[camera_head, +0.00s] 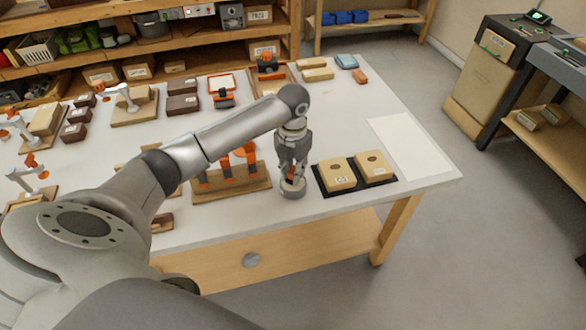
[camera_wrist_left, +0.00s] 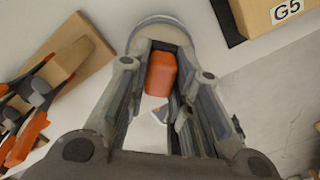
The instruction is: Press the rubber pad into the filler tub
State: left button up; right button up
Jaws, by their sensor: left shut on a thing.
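My left gripper (camera_head: 291,172) points down at the front of the bench, over a small round grey tub (camera_head: 292,194), which I take for the filler tub. In the left wrist view the fingers are shut on an orange block with rounded edges (camera_wrist_left: 161,74), which looks like the rubber pad. The curved grey rim (camera_wrist_left: 165,22) shows just beyond the fingertips. The block appears at or within the rim; its depth in the tub cannot be told. My right gripper is not in view.
A wooden stand with orange-handled tools (camera_head: 232,190) is close left of the tub. A black tray (camera_head: 324,190) with two labelled wooden blocks (camera_head: 338,175) is close right. A white sheet (camera_head: 412,145) lies farther right. Blocks and boxes fill the back; the bench's front edge is near.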

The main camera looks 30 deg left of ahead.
aim_at(293, 169)
pick_arm(q)
jog(key=shift+f+b, duration=0.3)
dwell(0.7)
jog(key=shift+f, duration=0.2)
jog(key=shift+f, duration=0.1)
dwell(1.0)
jog(key=shift+r+p, duration=2.3)
jog(key=shift+r, duration=1.3)
